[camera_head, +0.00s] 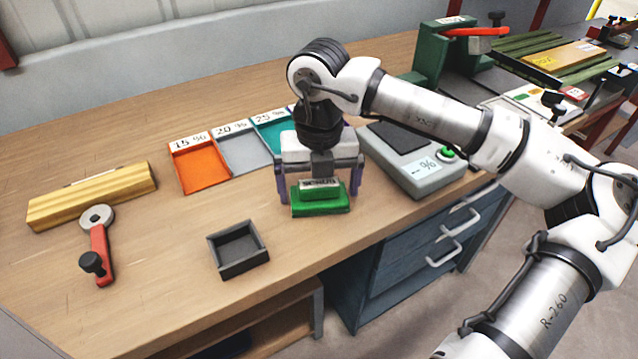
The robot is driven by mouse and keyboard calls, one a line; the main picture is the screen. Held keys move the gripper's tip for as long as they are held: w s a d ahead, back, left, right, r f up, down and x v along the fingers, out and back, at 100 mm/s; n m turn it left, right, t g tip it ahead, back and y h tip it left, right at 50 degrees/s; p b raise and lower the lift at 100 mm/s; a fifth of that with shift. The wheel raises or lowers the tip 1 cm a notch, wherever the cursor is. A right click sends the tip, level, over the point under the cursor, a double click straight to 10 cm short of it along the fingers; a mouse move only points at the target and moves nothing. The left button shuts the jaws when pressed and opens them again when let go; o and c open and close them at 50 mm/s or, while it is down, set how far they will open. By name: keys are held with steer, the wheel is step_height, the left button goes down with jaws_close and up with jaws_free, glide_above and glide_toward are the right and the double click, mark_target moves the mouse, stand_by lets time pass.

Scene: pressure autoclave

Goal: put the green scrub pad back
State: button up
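The green scrub pad (320,208) is a green block with a pale, lettered piece on top. It shows just below my gripper, near the middle of the wooden bench; I cannot tell whether it rests fully on the wood. My gripper (319,192) points down over it, its two purple-grey fingers spread wide, one to each side. A narrow gap shows between each finger and the pad, so the gripper looks open. A small dark square tray (240,263) stands empty to the left, near the front edge.
Orange (200,168), grey (243,152) and teal (272,133) labelled trays stand behind, partly hidden by my gripper. A grey meter (420,172) stands close on the right. A yellow block (92,197) and a red-handled tool (101,250) lie left. Bare wood surrounds the dark tray.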

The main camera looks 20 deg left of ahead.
mark_target(319, 181)
steer(key=shift+r, duration=0.15)
step_height(319, 181, up, 12)
stand_by(0.6)
